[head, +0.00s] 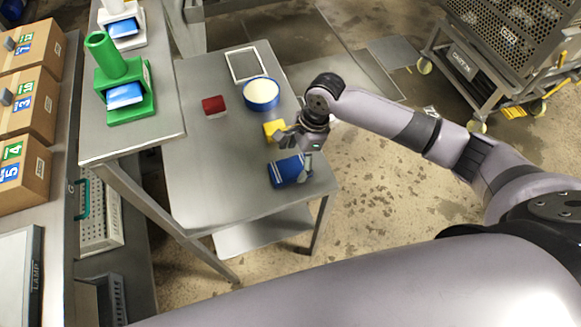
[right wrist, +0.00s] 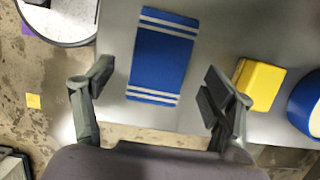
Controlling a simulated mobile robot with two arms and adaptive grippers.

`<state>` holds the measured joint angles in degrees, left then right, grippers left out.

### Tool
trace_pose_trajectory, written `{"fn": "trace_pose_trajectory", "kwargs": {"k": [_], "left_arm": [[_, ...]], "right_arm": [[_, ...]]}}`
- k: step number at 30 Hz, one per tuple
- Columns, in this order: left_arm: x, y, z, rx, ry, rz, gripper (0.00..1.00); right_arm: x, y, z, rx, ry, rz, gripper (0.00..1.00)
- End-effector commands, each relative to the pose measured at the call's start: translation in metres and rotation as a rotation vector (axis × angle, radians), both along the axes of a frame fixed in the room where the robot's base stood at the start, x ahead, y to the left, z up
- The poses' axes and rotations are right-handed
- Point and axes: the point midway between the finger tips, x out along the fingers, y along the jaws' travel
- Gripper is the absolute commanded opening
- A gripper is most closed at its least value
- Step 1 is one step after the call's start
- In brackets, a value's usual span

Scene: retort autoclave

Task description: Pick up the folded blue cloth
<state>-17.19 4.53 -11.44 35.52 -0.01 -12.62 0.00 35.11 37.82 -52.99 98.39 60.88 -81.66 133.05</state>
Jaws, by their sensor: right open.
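The folded blue cloth (head: 285,172) with pale stripes lies flat near the front right edge of the steel table (head: 215,185). My right gripper (head: 296,155) is just above and beside it in the head view. In the right wrist view the blue cloth (right wrist: 161,55) shows between the two spread fingers of the right gripper (right wrist: 158,86), with visible space on both sides. The gripper is open and empty. My left gripper is not in view.
A yellow block (head: 274,130) sits close by the right gripper, with a blue-rimmed round container (head: 261,94) behind it. A red block (head: 214,105) and a white frame (head: 246,64) lie farther back. A green holder (head: 130,101) stands on the left bench. The table's front left is clear.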

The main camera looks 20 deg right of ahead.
Motion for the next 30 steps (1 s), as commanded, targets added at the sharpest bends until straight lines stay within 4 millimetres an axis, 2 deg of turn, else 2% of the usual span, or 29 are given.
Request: {"fn": "trace_pose_trajectory", "kwargs": {"k": [6,14,30], "left_arm": [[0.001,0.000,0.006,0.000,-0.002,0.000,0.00],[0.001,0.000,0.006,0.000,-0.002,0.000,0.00],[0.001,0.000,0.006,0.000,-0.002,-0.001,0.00]], "right_arm": [[-0.001,0.008,-0.026,-0.001,0.000,0.001,0.78],[-0.001,0.009,-0.030,0.000,-0.001,0.001,0.78],[-0.001,0.008,-0.030,0.000,0.000,0.001,0.42]]}}
